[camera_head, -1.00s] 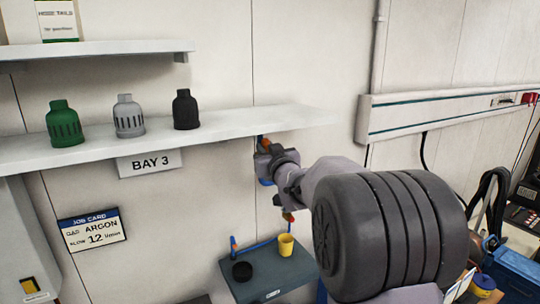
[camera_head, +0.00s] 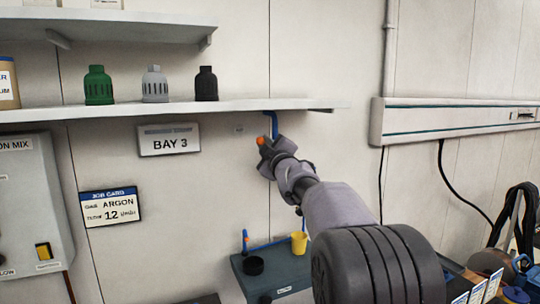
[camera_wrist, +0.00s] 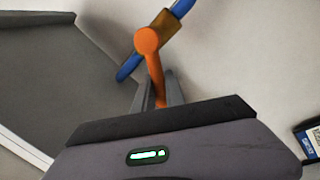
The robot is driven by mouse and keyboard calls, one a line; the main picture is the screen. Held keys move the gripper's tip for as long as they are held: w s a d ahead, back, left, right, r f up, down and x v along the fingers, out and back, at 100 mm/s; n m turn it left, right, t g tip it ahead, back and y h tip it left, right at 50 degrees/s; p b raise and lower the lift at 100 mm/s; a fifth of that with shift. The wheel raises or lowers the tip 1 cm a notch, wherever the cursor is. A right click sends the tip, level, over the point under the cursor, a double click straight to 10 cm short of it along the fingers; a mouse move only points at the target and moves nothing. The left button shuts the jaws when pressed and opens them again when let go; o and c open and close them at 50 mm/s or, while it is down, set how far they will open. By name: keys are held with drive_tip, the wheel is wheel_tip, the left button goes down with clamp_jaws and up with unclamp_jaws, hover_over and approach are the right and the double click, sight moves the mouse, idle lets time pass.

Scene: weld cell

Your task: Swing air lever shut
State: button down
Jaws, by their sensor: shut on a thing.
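The air lever is orange (camera_wrist: 155,75). In the wrist view it runs down from a round orange end into the space between my fingers, at an angle to the blue pipe (camera_wrist: 128,69). A brass-coloured valve body (camera_wrist: 167,24) sits on the pipe behind the lever's top. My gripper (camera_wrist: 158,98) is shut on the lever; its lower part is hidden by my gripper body. In the head view, my gripper (camera_head: 268,148) is at the wall just under the shelf, with a bit of orange at its tip and the blue pipe (camera_head: 273,122) above it.
A shelf (camera_head: 225,106) with green, grey and black caps (camera_head: 206,85) runs just above my gripper. A BAY 3 sign (camera_head: 169,140) and a job card (camera_head: 110,207) are to the left. Below is a dark bench (camera_head: 275,275) with a yellow cup (camera_head: 299,242).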

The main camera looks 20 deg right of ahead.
drive_tip(key=shift+a+f+n+y+b, duration=0.3)
drive_tip(key=shift+f+n+b, duration=0.35)
drive_tip(key=shift+n, duration=0.65)
drive_tip(key=shift+a+f+n+y+b, duration=0.1)
drive_tip(key=shift+f+n+y+b, duration=0.35)
drive_tip(key=shift+n+b, duration=0.65)
drive_tip(key=shift+a+f+n+y+b, duration=0.15)
drive_tip(key=shift+f+n+y+b, duration=0.3)
drive_tip(key=shift+n, duration=1.05)
drive_tip(key=shift+f, duration=0.15)
drive_tip(key=c, duration=1.6)
unclamp_jaws()
drive_tip(key=shift+o, duration=1.1)
drive_tip(key=shift+a, duration=0.25)
drive_tip(key=shift+d, duration=0.1)
